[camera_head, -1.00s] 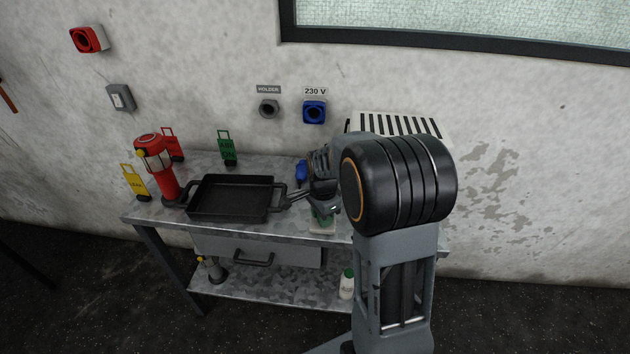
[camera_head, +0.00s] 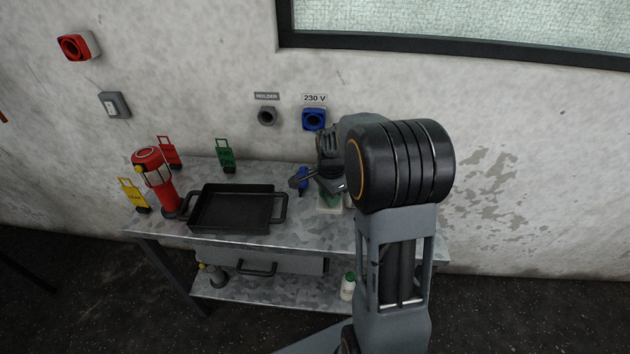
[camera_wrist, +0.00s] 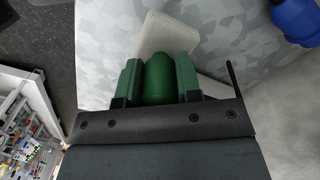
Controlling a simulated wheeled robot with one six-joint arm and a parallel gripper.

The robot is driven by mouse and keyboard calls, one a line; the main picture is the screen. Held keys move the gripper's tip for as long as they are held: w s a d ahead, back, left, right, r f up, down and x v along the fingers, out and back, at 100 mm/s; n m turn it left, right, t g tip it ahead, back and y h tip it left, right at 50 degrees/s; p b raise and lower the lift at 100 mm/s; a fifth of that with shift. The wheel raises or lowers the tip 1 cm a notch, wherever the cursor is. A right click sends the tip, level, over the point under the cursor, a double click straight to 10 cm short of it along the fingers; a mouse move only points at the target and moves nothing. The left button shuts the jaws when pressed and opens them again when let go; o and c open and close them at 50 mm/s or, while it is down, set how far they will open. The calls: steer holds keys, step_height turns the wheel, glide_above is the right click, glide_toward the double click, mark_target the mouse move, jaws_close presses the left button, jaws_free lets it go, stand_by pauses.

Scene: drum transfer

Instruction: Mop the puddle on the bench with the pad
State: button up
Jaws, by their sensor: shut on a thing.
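My gripper (camera_wrist: 158,82) is shut on the green rounded handle of the pad, with a green finger on each side. The pad (camera_wrist: 165,34) is a pale, finely textured block under the handle. Its middle is hidden by the handle and fingers. In the head view the pad (camera_head: 329,207) shows at the right part of the grey mottled bench (camera_head: 290,233), under my gripper (camera_head: 322,187). I cannot tell whether it touches the bench top. I cannot make out a puddle; my arm hides the bench's right side.
A black tray (camera_head: 232,209) with side handles stands left of my gripper. A blue object (camera_wrist: 297,20) is close behind my gripper.

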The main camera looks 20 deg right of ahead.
steer(key=shift+a+r+p, duration=0.1)
steer(key=shift+r+p, duration=0.5)
steer(key=shift+r, duration=0.7)
steer(key=shift+s+r+p, duration=0.1)
steer(key=shift+r+p, duration=0.7)
steer(key=shift+r, duration=0.2)
steer(key=s, duration=0.8)
steer(key=shift+b, duration=0.4)
